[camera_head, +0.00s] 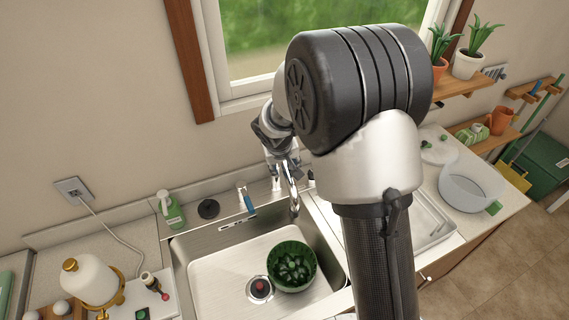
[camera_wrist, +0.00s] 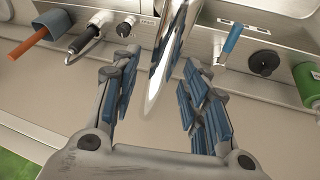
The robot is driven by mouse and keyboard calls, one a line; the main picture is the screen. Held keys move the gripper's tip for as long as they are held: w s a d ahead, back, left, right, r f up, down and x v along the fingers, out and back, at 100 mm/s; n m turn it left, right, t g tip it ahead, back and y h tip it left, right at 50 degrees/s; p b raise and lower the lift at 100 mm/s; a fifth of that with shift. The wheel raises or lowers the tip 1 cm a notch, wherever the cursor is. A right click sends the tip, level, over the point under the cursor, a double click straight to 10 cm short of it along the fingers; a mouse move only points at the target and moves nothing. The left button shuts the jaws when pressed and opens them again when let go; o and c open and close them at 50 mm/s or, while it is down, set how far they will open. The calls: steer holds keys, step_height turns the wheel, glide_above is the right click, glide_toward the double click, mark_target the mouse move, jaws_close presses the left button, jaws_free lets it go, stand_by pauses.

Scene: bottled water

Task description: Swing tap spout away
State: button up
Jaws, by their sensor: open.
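The chrome tap spout (camera_head: 291,190) rises behind the sink and curves over its back part. In the wrist view the shiny spout (camera_wrist: 168,55) stands between the two blue-padded fingers of my gripper (camera_wrist: 158,95). The fingers are spread, with a visible gap on each side of the spout. In the head view my gripper (camera_head: 281,158) is at the tap, partly hidden by my arm. The steel sink (camera_head: 205,250) lies below. I cannot tell whether a finger touches the spout.
A green bowl (camera_head: 291,267) of dark green pieces sits in the sink. A green bottle (camera_head: 171,210) and a blue-handled brush (camera_head: 247,202) stand along the back edge. A clear tub (camera_head: 470,187) is on the right counter, a white kettle-like vessel (camera_head: 90,281) on the left.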

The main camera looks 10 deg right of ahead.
steer(key=shift+c, duration=0.5)
jaws_close()
